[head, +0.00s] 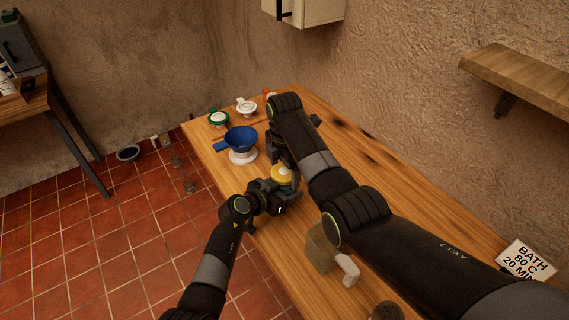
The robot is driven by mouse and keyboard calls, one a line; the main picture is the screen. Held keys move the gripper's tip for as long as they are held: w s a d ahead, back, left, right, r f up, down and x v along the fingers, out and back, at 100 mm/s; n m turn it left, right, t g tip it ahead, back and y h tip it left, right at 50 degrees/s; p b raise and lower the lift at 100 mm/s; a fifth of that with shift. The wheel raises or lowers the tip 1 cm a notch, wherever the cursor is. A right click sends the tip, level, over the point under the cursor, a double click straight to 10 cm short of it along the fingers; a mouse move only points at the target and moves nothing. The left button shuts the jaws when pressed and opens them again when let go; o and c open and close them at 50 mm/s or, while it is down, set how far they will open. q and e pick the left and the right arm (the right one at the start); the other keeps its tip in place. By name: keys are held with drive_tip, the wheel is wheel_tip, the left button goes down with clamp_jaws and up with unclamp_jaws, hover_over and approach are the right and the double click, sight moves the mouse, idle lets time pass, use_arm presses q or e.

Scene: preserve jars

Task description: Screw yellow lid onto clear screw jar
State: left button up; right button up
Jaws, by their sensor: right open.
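The yellow lid (281,174) shows as a small round disc near the table's left edge, between my two grippers. My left gripper (284,193) is right beside and below the lid; its fingers are small and dark, and I cannot tell whether they are closed. The clear screw jar cannot be made out; the area under the lid is hidden by my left gripper. My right gripper (284,158) is open just above and behind the lid, partly hidden by its own arm. I cannot tell whether it touches the lid.
A blue funnel (241,138) over a white base, a green-rimmed jar (219,118) and a white-topped item (246,106) stand at the table's far left. A greenish clear container (320,248) and a white block (348,268) are nearer. A sign (527,259) stands right. The table's (385,153) back strip is clear.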

drive_tip(key=shift+c, duration=0.4)
drive_tip(key=c, duration=0.9)
drive_tip(key=m, duration=0.6)
drive_tip(key=shift+m, duration=0.4)
drive_tip(key=o, duration=1.1)
drive_tip(key=shift+r, duration=0.1)
drive_tip(key=shift+r, duration=2.15)
